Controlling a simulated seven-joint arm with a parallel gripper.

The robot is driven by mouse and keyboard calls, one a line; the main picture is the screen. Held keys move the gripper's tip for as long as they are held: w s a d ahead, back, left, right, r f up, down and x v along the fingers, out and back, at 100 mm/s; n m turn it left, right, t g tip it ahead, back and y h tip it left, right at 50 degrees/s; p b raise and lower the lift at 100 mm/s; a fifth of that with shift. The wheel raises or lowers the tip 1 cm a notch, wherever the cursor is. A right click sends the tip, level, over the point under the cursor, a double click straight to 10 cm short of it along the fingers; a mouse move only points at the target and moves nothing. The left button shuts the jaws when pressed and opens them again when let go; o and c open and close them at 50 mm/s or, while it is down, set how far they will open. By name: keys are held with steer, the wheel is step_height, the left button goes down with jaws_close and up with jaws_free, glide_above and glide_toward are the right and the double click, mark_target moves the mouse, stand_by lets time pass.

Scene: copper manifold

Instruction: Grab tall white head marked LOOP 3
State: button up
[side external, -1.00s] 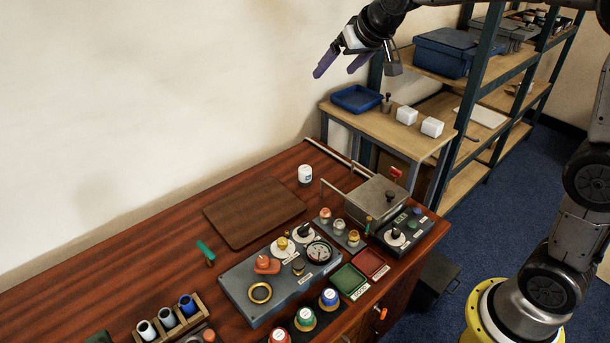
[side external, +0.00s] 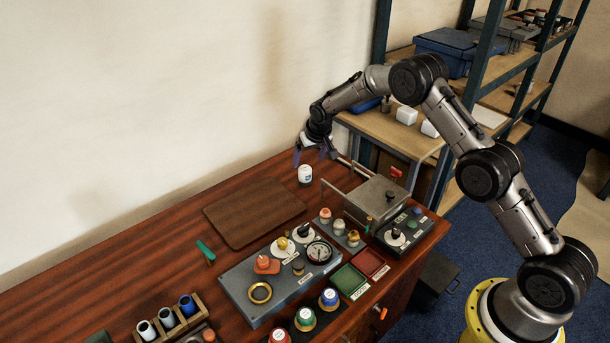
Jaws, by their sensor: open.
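A white head (side external: 305,174) with a small blue mark stands upright near the back of the wooden bench. Its lettering is too small to read. My gripper (side external: 304,158) is open just above and behind it, with purple fingers pointing down. One finger shows to the left of the head's top. I cannot tell whether the fingers touch the head or surround it.
A brown board (side external: 254,212) lies left of the head. A grey panel (side external: 280,276) with knobs and a gauge is in front. The bench's left back is mostly clear.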

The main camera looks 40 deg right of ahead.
mark_target(305, 175)
steer(key=x, duration=0.5)
steer(key=shift+w+d+f, duration=0.1)
steer(key=shift+w+f, duration=0.05)
steer(key=shift+f, duration=0.1)
steer(key=shift+d+x, duration=0.1)
steer(key=shift+x, duration=1.2)
steer(key=shift+d+x, duration=0.15)
steer(key=shift+x, duration=1.1)
steer(key=shift+c, duration=0.4)
jaws_close()
